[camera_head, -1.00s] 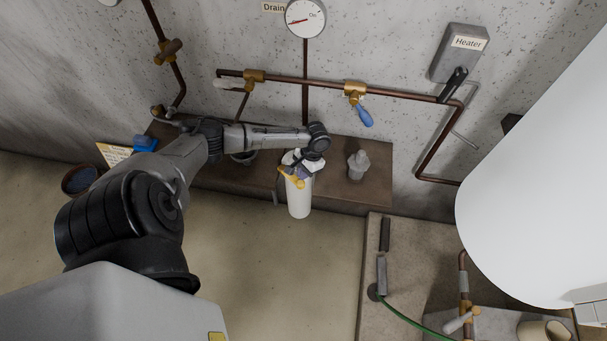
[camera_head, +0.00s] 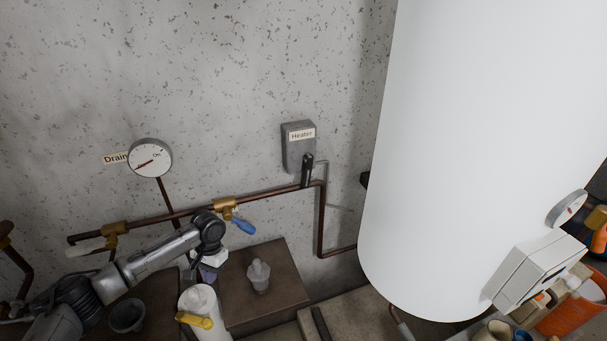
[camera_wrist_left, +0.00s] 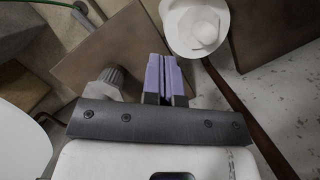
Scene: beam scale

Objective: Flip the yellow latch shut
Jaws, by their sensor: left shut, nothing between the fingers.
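The yellow latch (camera_head: 194,320) is on the upper front side of a white cylindrical canister (camera_head: 214,335). I cannot tell from this view whether the latch is fully shut. My left gripper (camera_head: 208,273), with purple fingertips, is just behind and beside the canister's top, apart from the latch. In the left wrist view its purple fingers (camera_wrist_left: 163,75) are pressed together with nothing between them. The canister's round white top (camera_wrist_left: 192,28) lies just beyond the fingertips there, and the latch does not show. My right gripper is not in view.
A grey bottle (camera_head: 259,274) stands on the brown bench (camera_head: 290,297) right of my gripper. Above runs a copper pipe (camera_head: 272,197) with a blue-handled valve (camera_head: 243,227). A dark bowl (camera_head: 127,315) is left of the canister. A large white tank (camera_head: 450,150) fills the right.

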